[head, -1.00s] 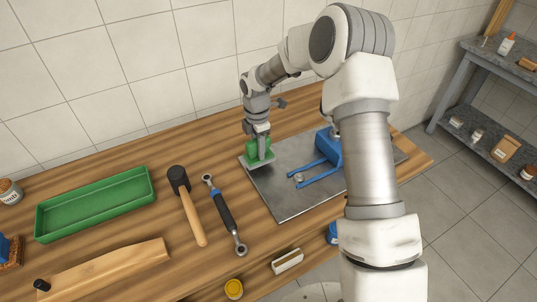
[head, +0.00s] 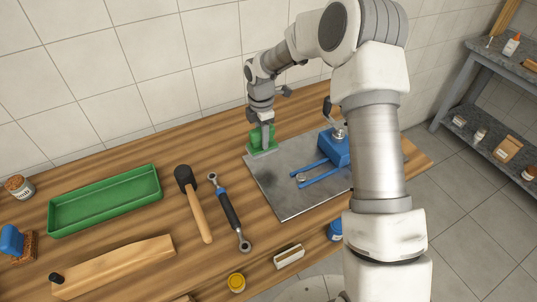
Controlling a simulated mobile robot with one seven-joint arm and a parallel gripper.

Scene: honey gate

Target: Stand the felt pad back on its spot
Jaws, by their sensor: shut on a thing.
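My gripper (head: 266,148) is at the back left corner of the metal plate, pointing down. It is shut on a green piece (head: 256,137) with a flat foot, low by the plate's corner. The fingers cover part of this piece. I cannot tell for certain whether it is the felt pad, or whether its foot touches the surface. No marked spot can be made out.
The metal plate (head: 285,200) carries a blue fixture (head: 340,150) with two bars. A mallet (head: 196,205), a ratchet wrench (head: 230,211) and a green tray (head: 105,200) lie left. A pale block (head: 289,257) and yellow-lidded jar (head: 236,283) are in front.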

